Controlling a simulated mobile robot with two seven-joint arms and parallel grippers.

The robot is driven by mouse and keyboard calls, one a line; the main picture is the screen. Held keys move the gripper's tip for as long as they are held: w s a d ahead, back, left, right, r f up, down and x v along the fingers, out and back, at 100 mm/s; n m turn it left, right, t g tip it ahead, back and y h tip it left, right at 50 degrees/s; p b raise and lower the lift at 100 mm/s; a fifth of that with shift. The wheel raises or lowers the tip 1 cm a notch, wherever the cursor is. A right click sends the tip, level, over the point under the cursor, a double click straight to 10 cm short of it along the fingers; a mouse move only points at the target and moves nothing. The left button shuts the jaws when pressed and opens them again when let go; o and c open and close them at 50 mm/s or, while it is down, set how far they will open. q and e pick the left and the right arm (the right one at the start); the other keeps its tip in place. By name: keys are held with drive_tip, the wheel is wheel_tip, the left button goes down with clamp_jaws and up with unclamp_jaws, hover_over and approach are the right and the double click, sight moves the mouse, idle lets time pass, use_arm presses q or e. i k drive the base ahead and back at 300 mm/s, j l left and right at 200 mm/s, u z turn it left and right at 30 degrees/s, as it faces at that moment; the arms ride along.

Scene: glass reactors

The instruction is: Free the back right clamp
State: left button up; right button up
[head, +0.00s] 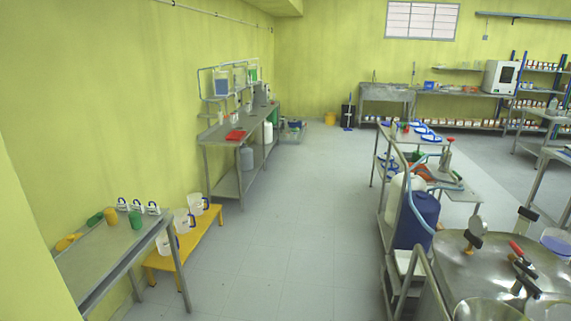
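A round steel reactor lid (455,262) fills the lower right corner of the head view, cut off by the picture's edges. Several dark fittings that look like clamps stand on it. Black fittings with a red handle (517,249) stand near the middle right. I cannot tell for certain which is the back right clamp, or whether any is loose. Neither of my grippers shows.
A steel cart (391,250) with a blue drum (418,221) stands left of the reactor. A steel table (105,249) and yellow bench (190,240) with jugs are at lower left. A long workbench (228,182) lines the left wall. The middle floor is clear.

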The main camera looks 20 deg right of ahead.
sight(521, 277)
drive_tip(key=i+z, duration=0.7)
drive_tip(key=z, duration=0.2)
drive_tip(key=i+j+z, duration=0.1)
drive_tip(key=i+z, duration=0.3)
drive_tip(key=k, duration=0.05)
